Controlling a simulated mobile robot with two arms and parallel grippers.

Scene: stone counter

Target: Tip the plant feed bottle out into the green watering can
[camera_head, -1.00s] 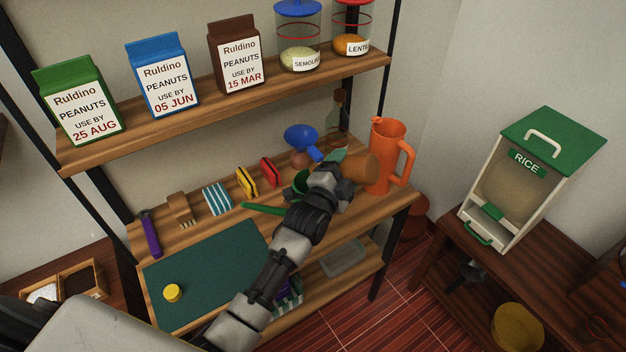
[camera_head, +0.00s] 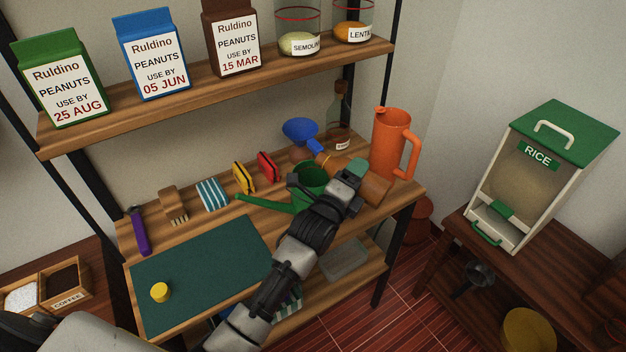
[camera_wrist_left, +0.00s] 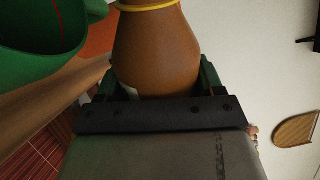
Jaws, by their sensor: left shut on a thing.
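The brown plant feed bottle (camera_head: 372,190) is held tilted far over, its neck with a yellow ring pointing up-left in the head view. My left gripper (camera_head: 351,174) is shut around its body. The green watering can (camera_head: 311,174) stands on the shelf just left of the gripper, its spout (camera_head: 265,205) pointing left. The bottle neck is near the can's back right rim; I cannot tell whether its mouth is over the opening or liquid flows. The left wrist view shows the bottle (camera_wrist_left: 155,55) between the fingers and the can (camera_wrist_left: 45,35) at upper left. My right gripper is out of view.
An orange jug (camera_head: 390,145) stands close right of the bottle. A blue funnel (camera_head: 300,131) and a glass bottle (camera_head: 338,120) are behind. A yellow cap (camera_head: 160,292) lies on the green mat (camera_head: 205,270). Sponges and brushes line the shelf's left side.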

